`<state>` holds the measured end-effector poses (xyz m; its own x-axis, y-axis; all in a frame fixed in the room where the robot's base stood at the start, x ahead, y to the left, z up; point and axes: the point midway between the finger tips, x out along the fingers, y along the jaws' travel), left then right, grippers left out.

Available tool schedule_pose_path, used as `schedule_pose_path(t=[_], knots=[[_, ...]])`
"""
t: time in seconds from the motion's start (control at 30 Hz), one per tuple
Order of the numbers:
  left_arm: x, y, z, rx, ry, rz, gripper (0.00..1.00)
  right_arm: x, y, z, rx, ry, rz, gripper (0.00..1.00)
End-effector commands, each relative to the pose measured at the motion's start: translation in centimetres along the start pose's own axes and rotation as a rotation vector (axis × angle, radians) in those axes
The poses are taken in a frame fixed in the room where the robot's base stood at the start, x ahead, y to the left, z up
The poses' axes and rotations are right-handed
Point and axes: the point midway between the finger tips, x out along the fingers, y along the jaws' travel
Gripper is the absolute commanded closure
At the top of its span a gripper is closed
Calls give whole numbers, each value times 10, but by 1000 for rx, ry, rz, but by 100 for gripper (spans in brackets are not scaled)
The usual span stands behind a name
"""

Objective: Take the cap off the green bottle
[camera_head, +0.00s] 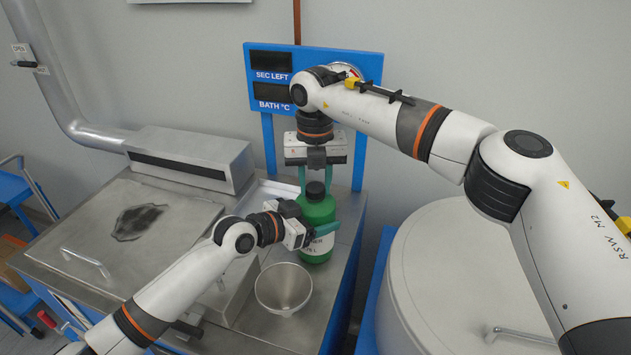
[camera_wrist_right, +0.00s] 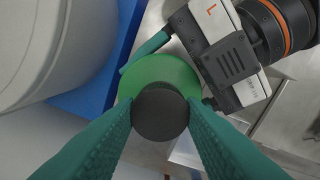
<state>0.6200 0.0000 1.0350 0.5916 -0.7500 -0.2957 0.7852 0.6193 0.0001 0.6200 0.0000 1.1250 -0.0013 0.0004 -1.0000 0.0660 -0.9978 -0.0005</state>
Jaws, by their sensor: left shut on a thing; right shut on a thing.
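The green bottle (camera_head: 318,212) stands upright on the steel bench, with a white label partly covered. Its black cap (camera_head: 315,190) is on top and also shows from above in the right wrist view (camera_wrist_right: 160,112). My left gripper (camera_head: 318,232) is shut around the bottle's body from the left. In the right wrist view, the left gripper's teal fingers (camera_wrist_right: 150,47) lie beside the green shoulder. My right gripper (camera_head: 315,178) points straight down over the bottle, its two teal fingers shut on the cap from both sides. Whether the cap's thread is engaged is hidden.
A metal bowl (camera_head: 284,288) stands just in front of the bottle. A blue sign frame (camera_head: 374,75) rises behind. A large white drum (camera_head: 450,270) stands to the right, and a steel vent box (camera_head: 195,155) to the left. The bench's right edge is close to the bottle.

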Motion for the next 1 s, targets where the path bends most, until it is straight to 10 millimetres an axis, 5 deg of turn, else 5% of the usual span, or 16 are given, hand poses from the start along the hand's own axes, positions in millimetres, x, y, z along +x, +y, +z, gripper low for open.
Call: schedule_pose_path(t=[1.0], knots=[[0,0,-1,0,2,-1,87,-2,2,0,-2379,0,5,92]])
